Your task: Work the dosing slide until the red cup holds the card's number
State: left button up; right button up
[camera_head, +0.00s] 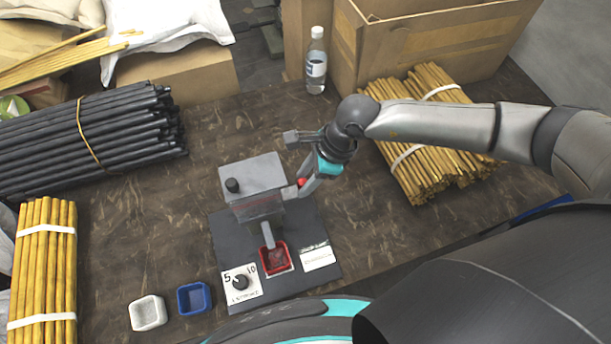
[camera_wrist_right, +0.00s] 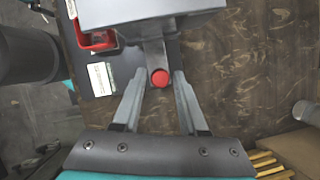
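The dosing machine (camera_head: 252,176) is a grey box with a black knob on top, standing on a dark base plate (camera_head: 322,279). The red cup (camera_head: 275,258) sits under its spout; I cannot tell what it holds. A dial card (camera_head: 241,283) shows 5 and 10 beside a black knob. A white card (camera_head: 319,257) lies right of the cup, its text too small to read. The slide's red knob (camera_wrist_right: 160,78) is between the fingers of my right gripper (camera_wrist_right: 161,76), which is open, with small gaps visible on both sides. My left gripper is not in view.
A white cup (camera_head: 148,313) and a blue cup (camera_head: 193,298) stand left of the plate. Bundled yellow rods (camera_head: 415,135) lie beneath my right arm, with black rods (camera_head: 85,140) at left. A bottle (camera_head: 316,62) and cardboard box (camera_head: 430,45) stand behind.

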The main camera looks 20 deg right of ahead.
grip_shut()
dwell(1.1)
